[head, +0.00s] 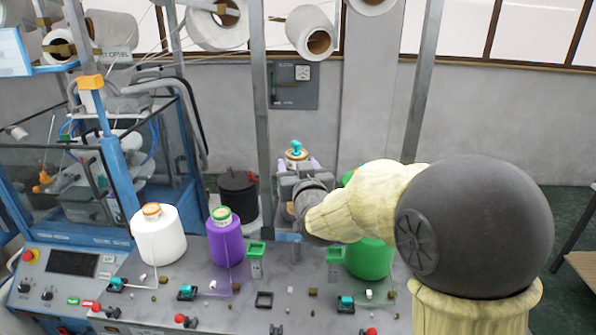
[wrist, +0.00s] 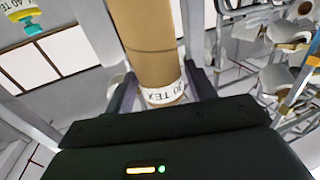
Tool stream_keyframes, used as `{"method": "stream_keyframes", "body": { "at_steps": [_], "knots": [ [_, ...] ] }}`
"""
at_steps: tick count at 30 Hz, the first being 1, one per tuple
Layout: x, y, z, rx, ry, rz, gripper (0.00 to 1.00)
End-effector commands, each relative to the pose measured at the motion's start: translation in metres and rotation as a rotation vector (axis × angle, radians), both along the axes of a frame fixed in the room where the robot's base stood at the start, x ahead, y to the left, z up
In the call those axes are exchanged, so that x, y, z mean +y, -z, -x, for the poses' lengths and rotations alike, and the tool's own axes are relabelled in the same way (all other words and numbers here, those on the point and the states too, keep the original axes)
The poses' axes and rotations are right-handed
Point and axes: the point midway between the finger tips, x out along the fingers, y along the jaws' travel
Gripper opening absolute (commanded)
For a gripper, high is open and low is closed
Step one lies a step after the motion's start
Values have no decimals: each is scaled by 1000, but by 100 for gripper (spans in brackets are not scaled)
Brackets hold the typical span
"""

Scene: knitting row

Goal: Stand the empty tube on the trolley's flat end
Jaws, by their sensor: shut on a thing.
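In the wrist view a brown cardboard tube (wrist: 150,40) with a white printed band near its lower end stands between the two fingers of my gripper (wrist: 160,92). The fingers are shut on it, and no yarn shows on its visible part. In the head view my gripper (head: 298,164) is beyond the machine's table, partly hidden by my own arm. A small brown-and-white round end shows between its fingers, with a teal piece at its top; I cannot tell whether these belong to the tube. I cannot make out the trolley's flat end for certain.
White (head: 159,235), purple (head: 225,238) and green (head: 369,258) yarn cones stand on the grey machine table. A dark bin (head: 238,195) stands behind it. Upright posts (head: 263,100) and hanging white cones (head: 312,35) surround my arm. A tan board (head: 582,268) shows at the right edge.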

Motion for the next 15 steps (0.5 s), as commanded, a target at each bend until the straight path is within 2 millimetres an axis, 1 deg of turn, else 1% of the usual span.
{"method": "stream_keyframes", "body": {
  "at_steps": [1, 15],
  "knots": [
    [0, -7, 0, -3, 0, -1, 23],
    [0, -45, 0, -2, 0, 0, 23]
  ]
}}
